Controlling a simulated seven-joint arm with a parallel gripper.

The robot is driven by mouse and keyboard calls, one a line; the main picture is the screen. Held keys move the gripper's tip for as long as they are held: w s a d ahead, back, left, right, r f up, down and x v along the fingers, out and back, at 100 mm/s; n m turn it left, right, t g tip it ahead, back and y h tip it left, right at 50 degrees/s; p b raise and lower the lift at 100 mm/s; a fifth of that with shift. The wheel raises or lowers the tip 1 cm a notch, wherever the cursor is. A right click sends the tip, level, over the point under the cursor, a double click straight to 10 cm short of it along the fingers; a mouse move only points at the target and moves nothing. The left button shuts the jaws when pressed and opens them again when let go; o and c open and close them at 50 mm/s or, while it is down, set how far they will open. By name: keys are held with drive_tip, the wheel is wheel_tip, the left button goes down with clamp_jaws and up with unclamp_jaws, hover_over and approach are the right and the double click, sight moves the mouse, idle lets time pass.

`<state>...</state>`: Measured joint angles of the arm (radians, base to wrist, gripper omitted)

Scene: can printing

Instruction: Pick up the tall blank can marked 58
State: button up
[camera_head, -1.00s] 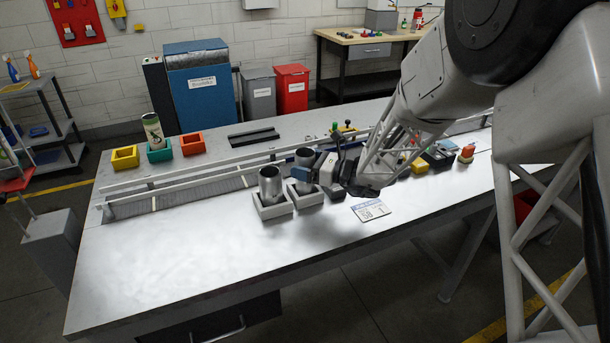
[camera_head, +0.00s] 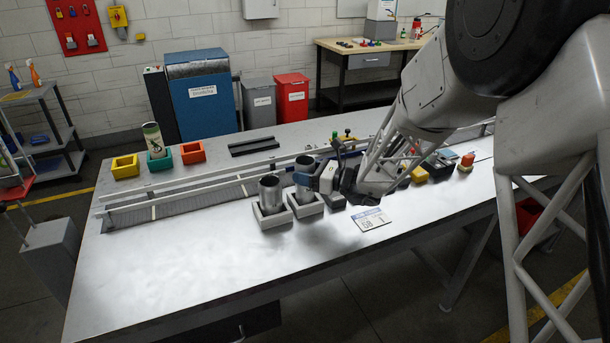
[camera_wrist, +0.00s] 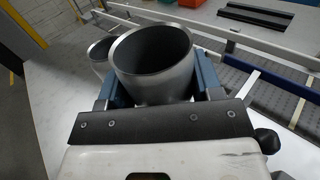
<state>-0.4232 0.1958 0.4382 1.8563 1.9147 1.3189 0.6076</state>
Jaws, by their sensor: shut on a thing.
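No number is legible on either can.
A white card (camera_head: 371,219) with 58 printed on it lies right of the holders. A railed conveyor (camera_head: 185,203) runs behind them. Yellow (camera_head: 125,167), teal (camera_head: 160,162) and red-orange (camera_head: 192,153) holders stand at the back left. The table's front left is clear.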

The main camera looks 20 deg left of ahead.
sight(314, 165)
wheel_tip(314, 165, up, 3)
drive_tip(key=shift+f, duration=0.15)
drive_tip(key=shift+s+d+r, duration=0.2)
drive_tip(key=shift+s, duration=0.05)
drive_tip(key=s+d+r, duration=0.1)
drive_tip(key=s+d, duration=0.7)
drive_tip(key=s, duration=0.4)
drive_tip(key=shift+s+d+r, duration=0.2)
drive_tip(key=shift+s+d, duration=0.1)
drive_tip(key=shift+d, duration=0.1)
